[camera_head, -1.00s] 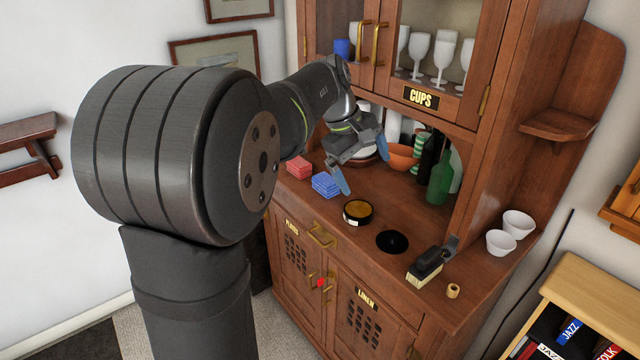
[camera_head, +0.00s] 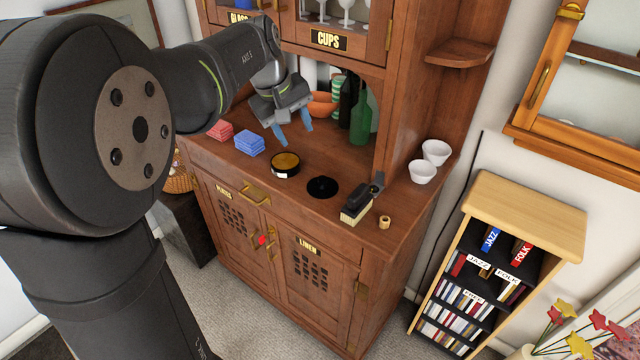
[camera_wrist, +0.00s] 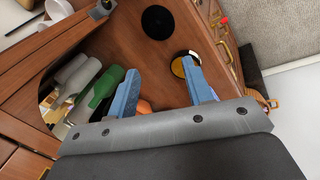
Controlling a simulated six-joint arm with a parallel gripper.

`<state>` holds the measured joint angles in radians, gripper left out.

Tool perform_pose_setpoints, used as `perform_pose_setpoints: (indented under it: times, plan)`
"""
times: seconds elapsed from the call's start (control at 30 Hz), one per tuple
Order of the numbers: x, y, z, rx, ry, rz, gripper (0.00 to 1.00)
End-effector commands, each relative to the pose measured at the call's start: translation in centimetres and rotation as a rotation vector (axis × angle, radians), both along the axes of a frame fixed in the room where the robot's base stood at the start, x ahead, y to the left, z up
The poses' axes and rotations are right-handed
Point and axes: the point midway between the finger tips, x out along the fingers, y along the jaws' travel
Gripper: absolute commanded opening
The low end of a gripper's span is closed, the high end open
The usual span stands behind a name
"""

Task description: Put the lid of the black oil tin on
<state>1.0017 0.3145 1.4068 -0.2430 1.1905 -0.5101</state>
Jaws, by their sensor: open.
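The black oil tin (camera_head: 285,168) stands open on the sideboard top, round and low, with amber contents showing. Its lid appears to be the flat black disc (camera_head: 322,187) lying on the wood to the right of the tin, apart from it. In the wrist view the disc (camera_wrist: 158,22) lies beyond the fingertips, and the tin (camera_wrist: 178,68) is partly hidden behind the right finger. My gripper (camera_head: 293,128) is open, with blue fingers pointing down. It hangs above and behind the tin, with nothing between the fingers (camera_wrist: 161,70).
A black brush (camera_head: 360,200) and a small wooden ring (camera_head: 384,222) lie right of the disc. Two white cups (camera_head: 422,173) stand farther right. Blue (camera_head: 249,142) and red (camera_head: 220,130) stacks are left. A green bottle (camera_head: 361,120) and orange bowl (camera_head: 321,106) stand behind.

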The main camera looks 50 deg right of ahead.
Motion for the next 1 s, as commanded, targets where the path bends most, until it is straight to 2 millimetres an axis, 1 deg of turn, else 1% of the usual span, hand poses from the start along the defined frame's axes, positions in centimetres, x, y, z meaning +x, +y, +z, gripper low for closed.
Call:
perform_pose_setpoints:
  times: [0.03,0.2,0.33,0.43,0.53,0.8,0.9,1.0]
  plan:
    - [-1.2,-0.2,-0.6,-0.003,-0.074,-0.111,0.46]
    - [-3.6,-0.8,-1.9,-0.010,-0.310,-0.457,0.46]
    - [-4.7,-1.0,-2.4,-0.009,-0.417,-0.621,0.46]
    - [-4.9,-1.2,-2.8,-0.008,-0.451,-0.672,0.46]
    - [-4.7,-1.6,-4.0,-0.006,-0.456,-0.682,0.46]
    - [-3.8,-3.6,-9.4,-0.004,-0.452,-0.679,0.46]
    - [-3.5,-4.4,-11.2,-0.006,-0.452,-0.678,0.46]
    - [-3.3,-4.9,-12.6,-0.007,-0.452,-0.678,0.46]
